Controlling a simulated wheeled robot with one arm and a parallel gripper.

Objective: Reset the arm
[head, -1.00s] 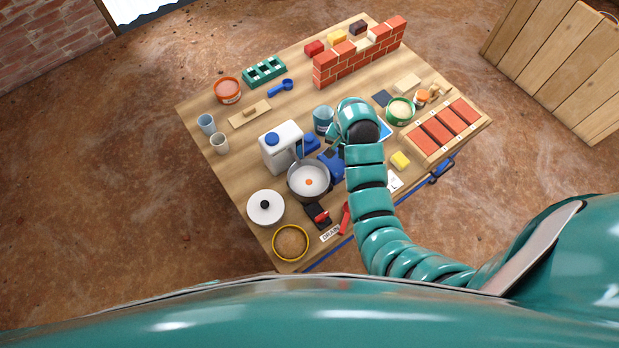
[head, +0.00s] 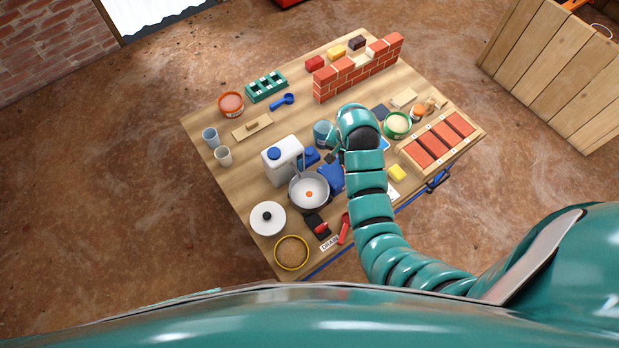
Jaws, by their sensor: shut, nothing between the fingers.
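My teal, segmented arm (head: 371,205) reaches up from the lower right over the wooden table (head: 215,140). It bends over at a rounded teal and black joint near the table's middle. My gripper (head: 332,157) shows small and partly hidden under that bend, pointing down and left. It is shut with nothing in it. It is near a grey-blue tin (head: 323,133) and a blue object (head: 331,176); I cannot tell its height above them.
A low brick wall (head: 358,69) stands at the back. A white jug (head: 282,163) and a pan (head: 309,197) are left of my arm. A tray of red bricks (head: 437,140) and a green-rimmed bowl (head: 397,124) are to its right. A wooden crate (head: 550,75) stands beyond.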

